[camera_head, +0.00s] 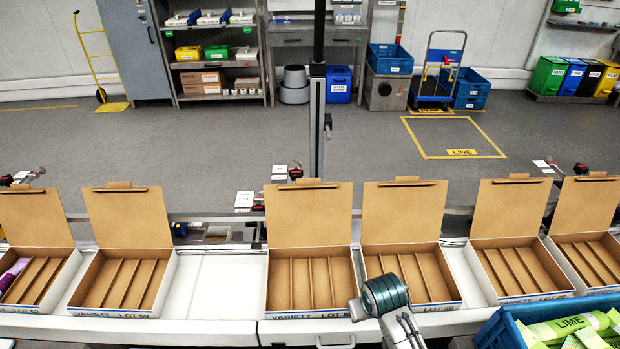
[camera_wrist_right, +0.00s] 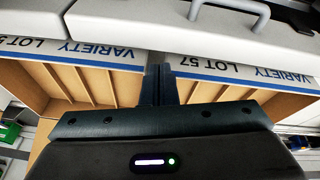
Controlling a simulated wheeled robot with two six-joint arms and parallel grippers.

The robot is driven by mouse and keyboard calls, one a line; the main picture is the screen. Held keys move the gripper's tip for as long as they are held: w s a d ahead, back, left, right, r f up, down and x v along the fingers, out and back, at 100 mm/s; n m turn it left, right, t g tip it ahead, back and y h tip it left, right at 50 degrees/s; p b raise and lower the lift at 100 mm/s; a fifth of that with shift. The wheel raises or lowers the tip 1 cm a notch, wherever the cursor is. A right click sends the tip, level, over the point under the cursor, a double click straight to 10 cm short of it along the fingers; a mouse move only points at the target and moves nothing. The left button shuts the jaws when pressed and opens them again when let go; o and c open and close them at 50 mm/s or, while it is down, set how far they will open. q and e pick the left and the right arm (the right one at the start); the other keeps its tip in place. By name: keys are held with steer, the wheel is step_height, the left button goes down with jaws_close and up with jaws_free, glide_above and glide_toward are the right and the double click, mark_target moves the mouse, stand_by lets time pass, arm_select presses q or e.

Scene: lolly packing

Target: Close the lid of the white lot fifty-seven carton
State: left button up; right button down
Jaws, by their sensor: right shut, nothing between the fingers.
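The white lot fifty-seven carton (camera_head: 310,314) stands on the line in the middle of the head view. Its brown lid (camera_head: 308,217) stands open and upright at the back, with a small tab on top. Its compartments look empty. In the right wrist view, which is upside down, its front label "VARIETY LOT 57" (camera_wrist_right: 238,75) is at the right. My right gripper (camera_head: 355,309) is at this carton's front right corner, beside the gap to the neighbouring carton. The wrist view shows its fingers (camera_wrist_right: 160,84) shut and empty. My left gripper is out of view.
A like open carton (camera_head: 407,215) stands close on the right; more open cartons stand further right and left. Bare white surface (camera_head: 224,285) lies left of the lot fifty-seven carton. A blue crate (camera_head: 500,330) with green packs is at the lower right.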

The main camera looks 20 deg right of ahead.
steer(key=w+a+r+m, duration=0.1)
steer(key=w+r, duration=0.4)
steer(key=w, duration=0.4)
steer(key=w+a+r, duration=0.1)
steer(key=w+r, duration=0.5)
steer(key=w, duration=0.3)
steer(key=w+a+r+m, duration=0.1)
steer(key=w+a+r, duration=0.1)
steer(key=w+r, duration=0.55)
steer(key=w+a+r, duration=0.2)
steer(key=w+r, duration=0.2)
steer(key=r, duration=0.6)
steer(key=p+x, duration=0.5)
steer(key=x, duration=0.4)
steer(key=shift+w+d+f, duration=0.2)
steer(key=shift+w, duration=0.1)
